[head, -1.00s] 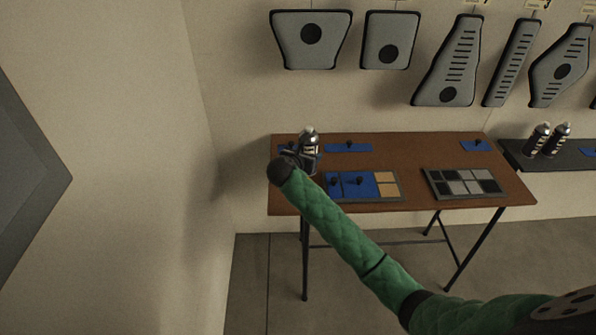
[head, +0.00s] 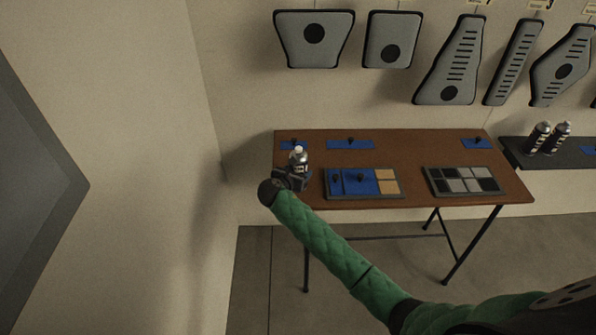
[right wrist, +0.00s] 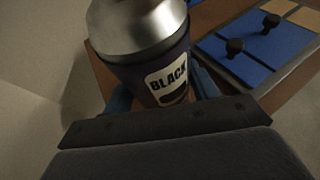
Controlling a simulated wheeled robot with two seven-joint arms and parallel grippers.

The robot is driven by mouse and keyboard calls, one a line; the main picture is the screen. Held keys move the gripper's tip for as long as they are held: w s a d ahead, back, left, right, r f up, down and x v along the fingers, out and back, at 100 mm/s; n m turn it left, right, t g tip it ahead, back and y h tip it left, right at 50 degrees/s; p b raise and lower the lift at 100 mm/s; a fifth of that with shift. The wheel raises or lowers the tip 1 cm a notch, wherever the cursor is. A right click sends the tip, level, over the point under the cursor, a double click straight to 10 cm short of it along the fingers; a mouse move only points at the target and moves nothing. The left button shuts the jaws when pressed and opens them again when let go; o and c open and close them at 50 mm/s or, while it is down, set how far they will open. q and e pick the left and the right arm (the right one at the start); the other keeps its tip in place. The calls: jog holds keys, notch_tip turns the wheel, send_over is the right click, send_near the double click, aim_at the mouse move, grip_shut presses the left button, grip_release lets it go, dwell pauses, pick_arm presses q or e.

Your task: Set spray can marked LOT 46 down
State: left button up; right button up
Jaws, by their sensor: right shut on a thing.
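A spray can (head: 299,158) with a silver top and dark body is at the left end of the brown table (head: 405,148). It also shows close up in the right wrist view (right wrist: 139,61), where its label reads "BLACK"; no LOT number is legible. My right gripper (head: 293,177) is shut on the can, and its blue fingers show on both sides of it in the right wrist view (right wrist: 166,98). The can looks near upright. Its base is hidden by the gripper, so I cannot tell whether it touches the table. My left gripper is not in view.
A tray with blue panels (head: 352,195) lies just right of the can. A grey and black tray (head: 464,193) is farther right. Blue pads (head: 350,144) line the table's back edge. Two more spray cans (head: 540,136) stand on a dark shelf (head: 520,157). A wall rises left.

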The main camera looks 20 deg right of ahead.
jog(key=o, duration=1.4)
jog(key=shift+f, duration=0.1)
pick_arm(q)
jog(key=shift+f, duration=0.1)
pick_arm(e)
jog(key=shift+s+a, duration=0.25)
jog(key=shift+s, duration=0.05)
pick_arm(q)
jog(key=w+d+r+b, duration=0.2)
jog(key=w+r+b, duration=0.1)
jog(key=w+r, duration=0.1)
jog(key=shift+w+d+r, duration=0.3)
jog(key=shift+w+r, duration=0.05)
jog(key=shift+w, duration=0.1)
pick_arm(e)
jog(key=shift+r+v, duration=0.15)
jog(key=shift+v, duration=2.7)
jog(key=shift+r+v, duration=0.1)
jog(key=shift+v, duration=2.75)
